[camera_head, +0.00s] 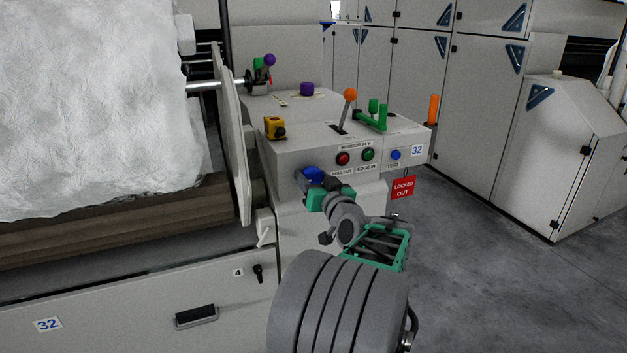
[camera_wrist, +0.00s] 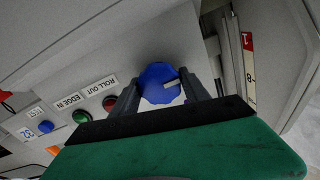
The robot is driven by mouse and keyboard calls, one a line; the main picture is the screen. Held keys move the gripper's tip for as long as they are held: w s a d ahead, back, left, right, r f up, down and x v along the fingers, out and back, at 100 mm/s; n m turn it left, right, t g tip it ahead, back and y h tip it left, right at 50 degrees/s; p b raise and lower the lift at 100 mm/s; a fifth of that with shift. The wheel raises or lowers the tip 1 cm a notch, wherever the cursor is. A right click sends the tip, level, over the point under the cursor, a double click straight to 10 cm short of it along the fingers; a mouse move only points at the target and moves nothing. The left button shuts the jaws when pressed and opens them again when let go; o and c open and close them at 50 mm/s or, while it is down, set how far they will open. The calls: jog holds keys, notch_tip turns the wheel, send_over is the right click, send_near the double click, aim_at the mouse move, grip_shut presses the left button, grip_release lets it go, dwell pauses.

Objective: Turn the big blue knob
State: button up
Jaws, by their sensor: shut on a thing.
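The big blue knob (camera_head: 314,174) is on the front face of the machine's control box, left of the red button. In the wrist view the knob (camera_wrist: 158,80) shows its scalloped rim and a pale pointer mark toward the right. My gripper (camera_head: 312,186) is at the knob. In the wrist view its two dark fingers (camera_wrist: 161,92) stand on either side of the knob and are shut on it. The knob's lower part is hidden behind my gripper in the head view.
Right of the knob are a red button (camera_head: 343,158), a green button (camera_head: 368,154) and a small blue button (camera_head: 396,155). An orange-knobbed lever (camera_head: 350,95) and green handles (camera_head: 372,116) stand on top. A red "LOCKED OUT" sign (camera_head: 403,188) hangs at right. Floor (camera_head: 480,240) at right is clear.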

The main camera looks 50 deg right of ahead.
jog(key=shift+f, duration=0.2)
jog(key=o, duration=1.4)
jog(key=shift+r, duration=0.15)
jog(key=shift+c, duration=0.2)
jog(key=shift+s, duration=0.15)
jog(key=p+v, duration=0.1)
jog(key=v, duration=0.6)
jog(key=shift+s+a, duration=0.2)
jog(key=shift+s, duration=0.05)
